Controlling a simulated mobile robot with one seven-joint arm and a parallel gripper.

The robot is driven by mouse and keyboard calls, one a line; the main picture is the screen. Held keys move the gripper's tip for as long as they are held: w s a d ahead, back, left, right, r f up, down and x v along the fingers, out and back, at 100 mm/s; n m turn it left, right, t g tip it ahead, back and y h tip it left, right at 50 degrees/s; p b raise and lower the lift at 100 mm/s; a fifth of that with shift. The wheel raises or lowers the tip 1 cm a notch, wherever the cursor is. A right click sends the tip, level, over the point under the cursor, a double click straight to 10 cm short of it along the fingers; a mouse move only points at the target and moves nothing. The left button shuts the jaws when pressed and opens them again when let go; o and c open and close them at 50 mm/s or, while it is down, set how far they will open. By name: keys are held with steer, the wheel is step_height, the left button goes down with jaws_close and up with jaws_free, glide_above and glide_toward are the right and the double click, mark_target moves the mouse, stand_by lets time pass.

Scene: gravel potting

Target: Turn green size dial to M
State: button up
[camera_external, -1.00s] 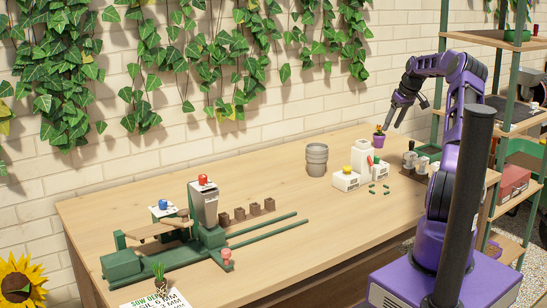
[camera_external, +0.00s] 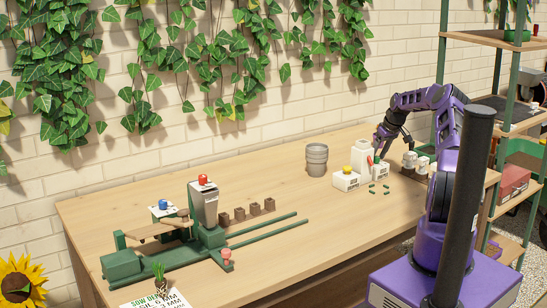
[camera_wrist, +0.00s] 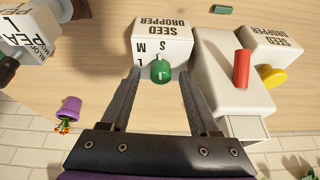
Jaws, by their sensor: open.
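The green size dial (camera_wrist: 161,70) sits on a white seed dropper box (camera_wrist: 162,38) marked S, M and L. The lettering is upside down in the wrist view. The dial's exact setting is too small to tell. My gripper (camera_wrist: 159,76) is open, one finger on each side of the dial, with gaps visible and nothing held. In the external view my gripper (camera_external: 386,145) points down at the right-hand seed dropper (camera_external: 381,173). The dial is hidden or too small to make out there.
A white dispenser (camera_wrist: 222,65) with a red lever (camera_wrist: 243,69) stands close beside the dial. A second dropper has a yellow dial (camera_wrist: 271,77). A purple flowerpot (camera_wrist: 70,108) and other labelled white parts (camera_wrist: 22,32) are nearby. Small green pieces (camera_external: 373,190) lie in front.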

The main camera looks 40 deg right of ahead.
jaws_close()
steer(key=shift+n, duration=0.3)
steer(key=shift+w+d+n+g+y, duration=0.15)
steer(key=shift+n+y, duration=0.35)
steer(key=shift+n, duration=0.7)
steer(key=shift+s+a+n+g+y, duration=0.15)
steer(key=shift+n+y, duration=0.35)
steer(key=shift+n, duration=1)
jaws_free()
steer(key=shift+d, duration=0.1)
steer(key=shift+r, duration=0.1)
